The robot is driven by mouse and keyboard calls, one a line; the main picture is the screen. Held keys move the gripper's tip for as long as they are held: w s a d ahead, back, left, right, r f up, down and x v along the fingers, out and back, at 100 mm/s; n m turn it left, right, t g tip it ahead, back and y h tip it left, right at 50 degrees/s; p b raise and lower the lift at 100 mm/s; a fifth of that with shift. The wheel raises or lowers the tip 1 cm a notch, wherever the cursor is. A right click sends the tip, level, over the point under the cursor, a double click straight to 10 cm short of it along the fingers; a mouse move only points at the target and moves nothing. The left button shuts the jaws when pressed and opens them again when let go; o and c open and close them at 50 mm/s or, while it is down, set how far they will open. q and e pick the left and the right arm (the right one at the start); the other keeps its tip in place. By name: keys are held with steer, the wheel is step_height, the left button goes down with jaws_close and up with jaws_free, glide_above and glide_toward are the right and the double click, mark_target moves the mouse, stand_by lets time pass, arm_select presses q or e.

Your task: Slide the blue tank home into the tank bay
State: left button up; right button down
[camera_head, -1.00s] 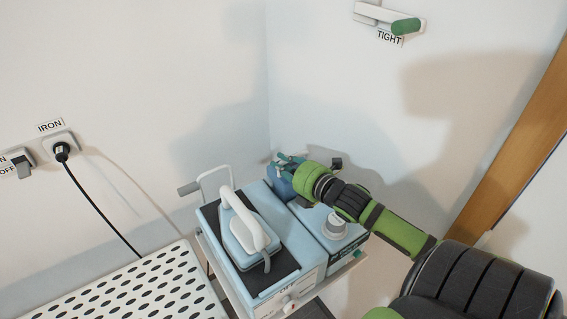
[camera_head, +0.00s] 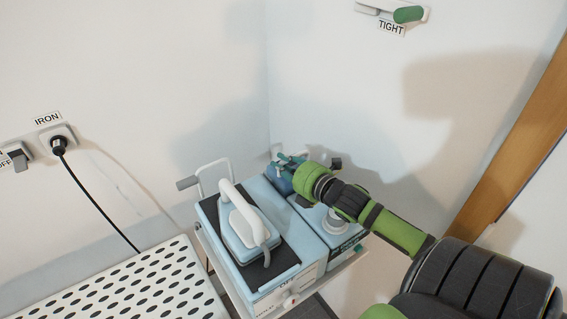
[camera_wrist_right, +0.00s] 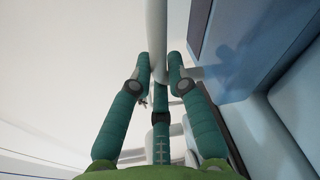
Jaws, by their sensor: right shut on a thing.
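In the right wrist view, the fingers (camera_wrist_right: 158,72) are shut on a pale upright bar (camera_wrist_right: 157,35). I cannot tell which part this bar belongs to. The tank bay is hidden, so I cannot tell how deep the tank sits. My left gripper is not in view.
A white iron (camera_head: 245,225) rests on the station's dark pad. A perforated board (camera_head: 140,287) is at front left. The IRON plug (camera_head: 58,145) and TIGHT lever (camera_head: 408,14) are on walls close behind.

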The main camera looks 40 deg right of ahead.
steer(key=shift+f, duration=0.2)
steer(key=c, duration=1.1)
jaws_free()
steer(key=shift+s+f, duration=0.1)
steer(key=shift+f, duration=0.2)
steer(key=s+r, duration=0.1)
steer(key=s, duration=0.7)
steer(key=s+r, duration=0.1)
steer(key=s, duration=0.2)
steer(key=shift+s+r, duration=0.3)
steer(key=shift+s, duration=0.1)
